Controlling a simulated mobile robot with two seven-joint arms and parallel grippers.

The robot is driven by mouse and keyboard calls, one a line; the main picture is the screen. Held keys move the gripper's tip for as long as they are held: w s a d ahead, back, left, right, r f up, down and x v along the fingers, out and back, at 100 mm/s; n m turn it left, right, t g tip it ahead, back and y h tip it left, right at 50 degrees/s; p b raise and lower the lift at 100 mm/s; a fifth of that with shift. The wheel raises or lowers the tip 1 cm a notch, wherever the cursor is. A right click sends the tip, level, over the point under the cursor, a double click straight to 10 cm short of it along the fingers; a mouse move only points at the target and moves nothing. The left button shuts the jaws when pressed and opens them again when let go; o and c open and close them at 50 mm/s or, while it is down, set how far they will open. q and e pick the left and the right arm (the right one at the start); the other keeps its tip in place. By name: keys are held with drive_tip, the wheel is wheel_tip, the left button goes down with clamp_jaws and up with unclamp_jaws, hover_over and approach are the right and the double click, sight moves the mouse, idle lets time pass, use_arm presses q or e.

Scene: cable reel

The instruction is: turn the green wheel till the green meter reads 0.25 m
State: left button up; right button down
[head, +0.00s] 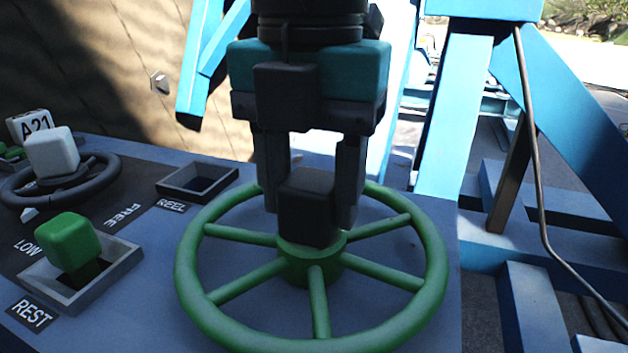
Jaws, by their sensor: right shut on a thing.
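The green wheel (436,270) lies flat on the grey panel in the head view, with several spokes meeting at a green hub (310,262). A dark block (307,208) stands on the hub. My right gripper (308,190) comes down from above, its fingers on either side of this block and shut on it. The gripper hides part of the wheel's far rim. No green meter with a reading can be made out. My left gripper is not in view.
A green lever (70,243) stands in a slot left of the wheel, by the labels LOW and REST. An empty square recess (197,182) lies behind it. Blue beams (455,110) rise behind right.

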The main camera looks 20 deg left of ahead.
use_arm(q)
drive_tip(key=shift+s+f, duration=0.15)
use_arm(e)
drive_tip(key=shift+r, duration=0.1)
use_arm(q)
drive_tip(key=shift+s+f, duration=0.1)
use_arm(e)
drive_tip(key=c, duration=0.5)
unclamp_jaws()
drive_tip(key=shift+r, duration=0.4)
use_arm(q)
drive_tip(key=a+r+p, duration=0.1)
drive_tip(key=p, duration=0.2)
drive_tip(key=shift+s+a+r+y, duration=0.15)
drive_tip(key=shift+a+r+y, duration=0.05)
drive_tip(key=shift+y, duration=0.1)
use_arm(e)
wheel_tip(320, 180, up, 12)
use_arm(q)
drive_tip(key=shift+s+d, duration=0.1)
